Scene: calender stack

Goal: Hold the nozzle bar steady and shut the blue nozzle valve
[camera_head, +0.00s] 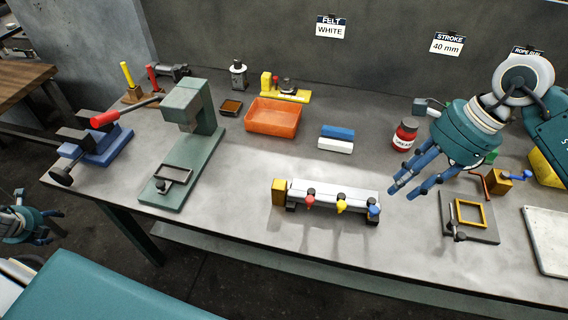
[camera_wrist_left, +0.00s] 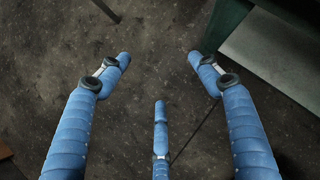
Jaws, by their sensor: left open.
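The nozzle bar (camera_head: 333,192) is a pale bar with a yellow-orange end block, lying near the table's front edge in the head view. A red valve (camera_head: 310,201), a yellow valve (camera_head: 341,207) and the blue nozzle valve (camera_head: 374,211) sit along its front, blue at the right end. My right gripper (camera_head: 410,190) hangs above the table, up and right of the blue valve and apart from it, with its blue fingers parted and empty. My left gripper (camera_head: 45,225) is low at the left edge, off the table. In the left wrist view (camera_wrist_left: 160,75) its fingers are spread over bare floor.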

